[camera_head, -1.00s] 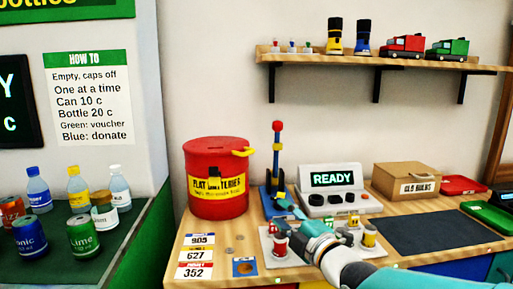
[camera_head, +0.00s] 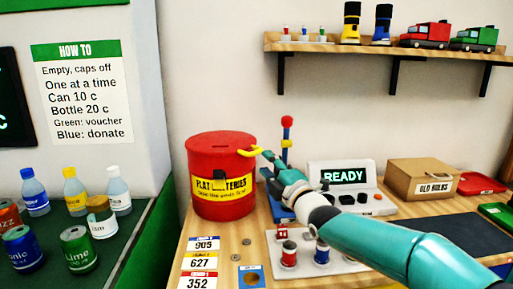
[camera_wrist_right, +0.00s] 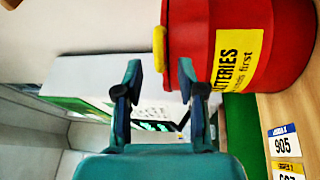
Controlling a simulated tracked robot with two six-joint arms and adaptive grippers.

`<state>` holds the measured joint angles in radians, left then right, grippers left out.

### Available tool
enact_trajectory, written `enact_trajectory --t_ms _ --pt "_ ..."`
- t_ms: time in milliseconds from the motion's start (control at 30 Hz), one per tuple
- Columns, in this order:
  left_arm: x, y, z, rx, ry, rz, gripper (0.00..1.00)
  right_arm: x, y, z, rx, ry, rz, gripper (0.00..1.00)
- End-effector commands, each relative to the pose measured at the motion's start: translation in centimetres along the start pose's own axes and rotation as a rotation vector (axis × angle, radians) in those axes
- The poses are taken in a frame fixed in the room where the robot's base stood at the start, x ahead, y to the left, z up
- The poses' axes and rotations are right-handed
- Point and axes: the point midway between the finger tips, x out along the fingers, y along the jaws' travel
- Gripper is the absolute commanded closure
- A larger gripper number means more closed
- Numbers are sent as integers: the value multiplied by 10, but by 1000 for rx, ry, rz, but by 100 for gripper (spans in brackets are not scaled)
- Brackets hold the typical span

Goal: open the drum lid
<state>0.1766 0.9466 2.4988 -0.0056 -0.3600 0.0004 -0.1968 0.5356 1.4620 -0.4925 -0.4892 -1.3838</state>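The red battery drum (camera_head: 215,207) stands upright on the wooden counter, with its red lid (camera_head: 208,142) down on top. A yellow handle (camera_head: 248,153) sticks out from the lid's right side. My right gripper (camera_head: 267,158) is just right of the handle in the head view. In the right wrist view, my right gripper (camera_wrist_right: 160,75) has its two fingers spread with nothing between them. The yellow handle (camera_wrist_right: 159,48) shows just past the fingertips, in line with the gap, beside the drum (camera_wrist_right: 280,50). Whether a finger touches it cannot be told. My left gripper is not in view.
Behind my right arm stand a lever with a red ball (camera_head: 287,121) and a console reading READY (camera_head: 346,177). Small spools (camera_head: 322,252) sit on a plate in front. Number cards (camera_head: 200,261) lie before the drum. A cardboard box (camera_head: 423,179) stands right.

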Motion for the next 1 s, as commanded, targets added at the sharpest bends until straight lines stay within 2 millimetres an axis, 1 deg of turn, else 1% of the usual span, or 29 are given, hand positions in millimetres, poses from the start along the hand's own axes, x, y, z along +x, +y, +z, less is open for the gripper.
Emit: enact_trajectory --t_ms 33,200,300,400,600,833,867,1000 --pt "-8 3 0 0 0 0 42 12 3 -1 0 1 0 61" --pt "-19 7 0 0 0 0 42 41 2 -1 1 0 0 61" --pt "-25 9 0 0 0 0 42 53 3 0 -1 0 0 61" --pt "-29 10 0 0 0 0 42 62 2 0 1 0 0 61" --pt "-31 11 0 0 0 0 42 68 1 1 0 -1 1 61" --pt "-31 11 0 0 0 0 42 68 0 1 0 -2 0 61" --pt "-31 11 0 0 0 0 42 68 0 1 0 -2 0 62" --pt "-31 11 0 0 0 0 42 68 0 1 0 -2 0 86"
